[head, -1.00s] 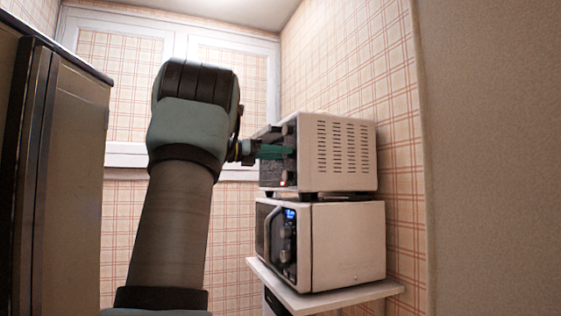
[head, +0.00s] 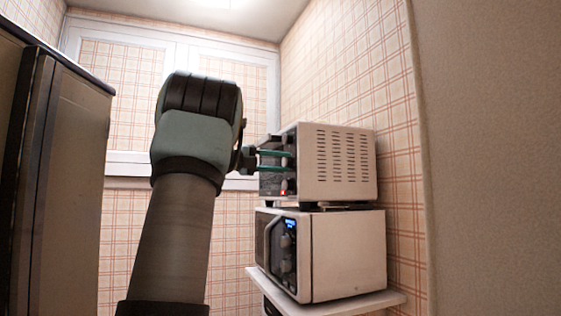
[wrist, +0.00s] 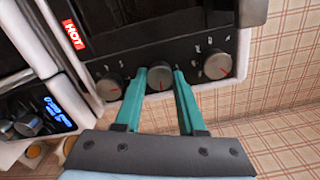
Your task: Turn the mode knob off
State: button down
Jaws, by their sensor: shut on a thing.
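A white toaster oven (head: 345,163) stands on top of a microwave, with its dark control panel facing left in the head view. In the wrist view the panel has a row of three round knobs: a left knob (wrist: 110,87), a middle knob (wrist: 160,78) and a right knob (wrist: 218,66), each with a red pointer line. My gripper (wrist: 160,83) has its two teal fingers on either side of the middle knob and is shut on it. Which knob is the mode knob cannot be read. My gripper also shows at the panel in the head view (head: 288,161).
A red HOT sign (wrist: 73,34) is lit on the oven's front. The microwave (head: 345,255) with a blue display sits below on a white shelf (head: 340,304). A dark tall cabinet (head: 60,180) stands at the left. A plain wall bounds the right.

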jog(key=n+p, duration=0.2)
jog(key=n, duration=0.3)
jog(key=shift+r+n+p, duration=0.15)
jog(key=shift+n+p, duration=0.15)
jog(key=shift+p, duration=0.1)
jog(key=n+p, duration=0.3)
jog(key=n, duration=0.1)
jog(key=n+p, duration=0.4)
jog(key=n, duration=0.1)
jog(key=shift+r, duration=0.1)
jog(key=n+p, duration=0.3)
jog(key=p, duration=0.1)
jog(key=shift+n, duration=0.3)
jog(key=shift+f+n+p, duration=0.2)
jog(key=shift+n+p, duration=0.35)
jog(key=shift+n, duration=0.05)
jog(key=shift+f, duration=0.1)
jog(key=c, duration=0.5)
grip_release()
